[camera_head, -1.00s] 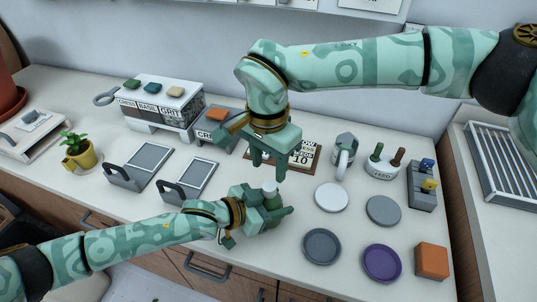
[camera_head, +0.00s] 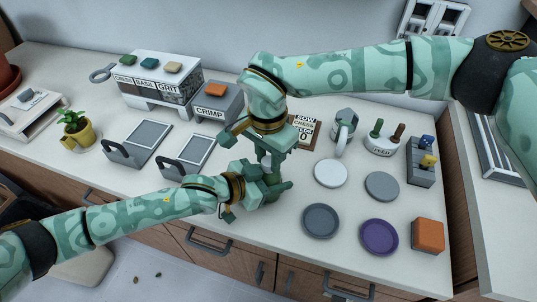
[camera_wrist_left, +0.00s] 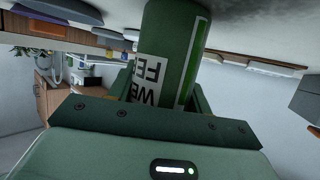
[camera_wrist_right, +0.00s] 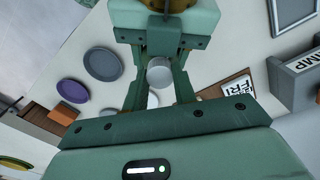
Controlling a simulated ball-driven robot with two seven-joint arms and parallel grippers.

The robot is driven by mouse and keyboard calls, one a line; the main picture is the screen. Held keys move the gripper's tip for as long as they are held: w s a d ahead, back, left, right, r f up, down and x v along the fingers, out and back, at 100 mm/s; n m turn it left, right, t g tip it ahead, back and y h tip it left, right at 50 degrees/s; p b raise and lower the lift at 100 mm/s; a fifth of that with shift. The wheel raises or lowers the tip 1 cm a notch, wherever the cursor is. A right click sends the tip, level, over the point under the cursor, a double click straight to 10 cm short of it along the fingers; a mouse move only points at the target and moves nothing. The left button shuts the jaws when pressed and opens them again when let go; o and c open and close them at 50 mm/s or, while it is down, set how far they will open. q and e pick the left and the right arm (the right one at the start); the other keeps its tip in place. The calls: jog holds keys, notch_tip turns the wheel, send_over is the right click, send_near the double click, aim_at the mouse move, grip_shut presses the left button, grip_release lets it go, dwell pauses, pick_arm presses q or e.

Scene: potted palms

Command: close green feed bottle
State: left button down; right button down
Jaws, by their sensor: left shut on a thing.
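The green feed bottle (camera_wrist_left: 175,45), with a white label and a lighter green strip, is held upright in my left gripper (camera_head: 268,188), which is shut on it just above the counter. The bottle is mostly hidden by the grippers in the head view. My right gripper (camera_head: 270,160) points down from above, directly over the bottle. In the right wrist view its fingers (camera_wrist_right: 160,92) stand open on either side of a round white cap (camera_wrist_right: 160,72) on the bottle's top. Whether they touch the cap is unclear.
Right of the grippers are a white disc (camera_head: 331,173), grey discs (camera_head: 320,220), a purple disc (camera_head: 379,236) and an orange block (camera_head: 429,233). Two grey trays (camera_head: 190,156) lie left, before the CRIMP block (camera_head: 217,103).

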jog(key=m, duration=0.6)
jog(key=shift+m, duration=0.4)
jog(key=c, duration=1.1)
grip_release()
jog(key=shift+c, duration=0.2)
jog(key=shift+r, duration=2.3)
jog(key=shift+f, duration=0.1)
jog(key=shift+c, duration=0.3)
